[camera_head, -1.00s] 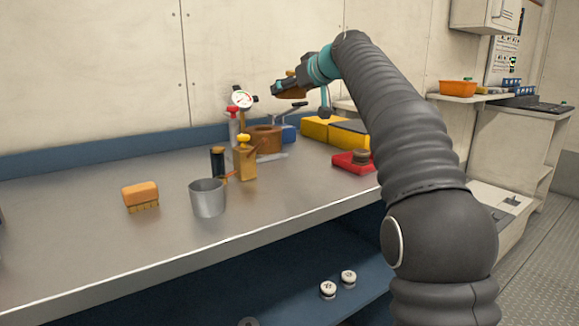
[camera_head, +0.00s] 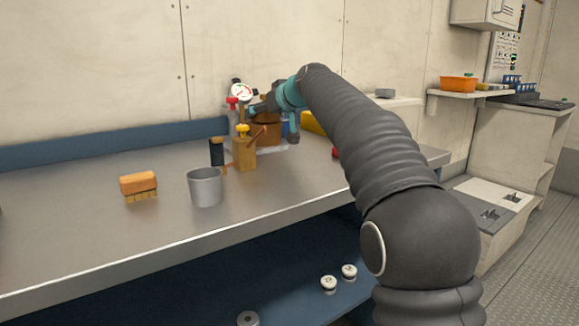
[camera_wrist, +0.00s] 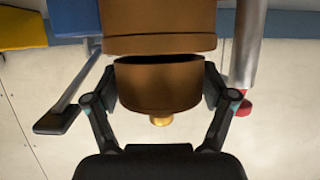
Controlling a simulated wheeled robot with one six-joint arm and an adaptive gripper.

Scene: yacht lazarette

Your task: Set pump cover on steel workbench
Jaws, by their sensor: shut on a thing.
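The pump cover (camera_wrist: 160,86) is a brown, round piece with a small brass knob, and the wrist view shows it upside down. My gripper (camera_head: 262,108) is shut on its sides. The cover sits just over a brown cylindrical pump body (camera_wrist: 158,22), with a thin dark line between them. I cannot tell whether they touch. In the head view the pump body (camera_head: 270,134) stands toward the back of the steel workbench (camera_head: 100,220), and my gripper partly hides the cover.
Close by stand a gauge (camera_head: 242,92), a brass block with a yellow cap (camera_head: 244,154) and a dark cylinder (camera_head: 217,152). A grey cup (camera_head: 205,187) and an orange brush (camera_head: 138,184) stand farther left. The front left of the bench is clear.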

